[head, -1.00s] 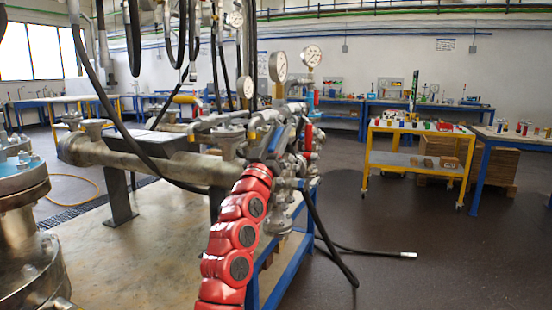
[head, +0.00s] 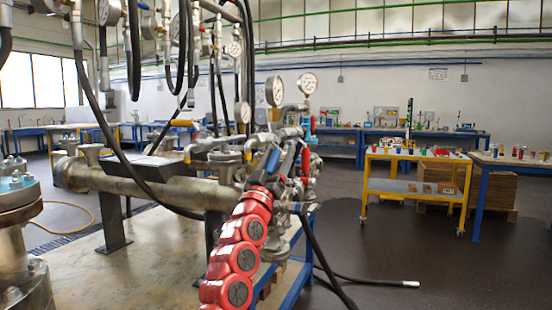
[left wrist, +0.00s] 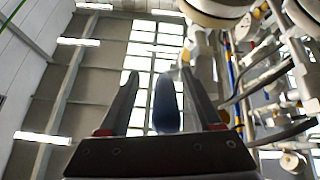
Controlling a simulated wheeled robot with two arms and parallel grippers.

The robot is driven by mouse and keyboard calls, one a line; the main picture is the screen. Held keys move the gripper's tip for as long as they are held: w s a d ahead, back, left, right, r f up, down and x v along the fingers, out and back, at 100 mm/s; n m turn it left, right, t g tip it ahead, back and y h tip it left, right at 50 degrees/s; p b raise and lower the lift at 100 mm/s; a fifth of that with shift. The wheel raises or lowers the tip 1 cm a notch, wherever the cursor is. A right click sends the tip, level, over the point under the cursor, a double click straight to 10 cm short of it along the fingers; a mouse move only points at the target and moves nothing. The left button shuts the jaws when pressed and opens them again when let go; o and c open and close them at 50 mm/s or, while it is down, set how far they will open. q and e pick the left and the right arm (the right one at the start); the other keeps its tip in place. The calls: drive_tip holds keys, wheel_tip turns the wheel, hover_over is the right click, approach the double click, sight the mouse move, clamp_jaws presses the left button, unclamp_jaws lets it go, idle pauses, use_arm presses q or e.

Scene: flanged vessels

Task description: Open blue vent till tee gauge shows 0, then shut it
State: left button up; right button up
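My left gripper (head: 287,156) is at the end of my red arm, up against the pipe and valve cluster at the near end of the bench. In the left wrist view its two fingers (left wrist: 158,78) are apart. A blue handle (left wrist: 166,103) shows between them, nearer the right finger, with a gap on the left; contact cannot be told. In the head view a blue handle (head: 272,161) shows beside the gripper. Two white-faced gauges (head: 275,91) and (head: 307,84) stand above the cluster; their readings are too small to tell. My right gripper is not in view.
A thick horizontal pipe vessel (head: 150,182) lies on the bench behind. Black hoses hang overhead, and one (head: 322,250) drops to the floor. A flanged vessel (head: 18,215) stands at the left. A yellow trolley (head: 415,188) stands to the right, with clear floor before it.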

use_arm(q)
drive_tip(key=shift+a, duration=0.25)
idle(0.3)
drive_tip(key=shift+s+a+f+p, duration=0.2)
drive_tip(key=shift+s+p, duration=0.15)
drive_tip(key=shift+s, duration=0.1)
drive_tip(key=p+v, duration=0.3)
drive_tip(key=v, duration=1.3)
drive_tip(key=shift+d+f, duration=0.15)
drive_tip(key=shift+f, duration=0.05)
drive_tip(key=shift+s, duration=0.1)
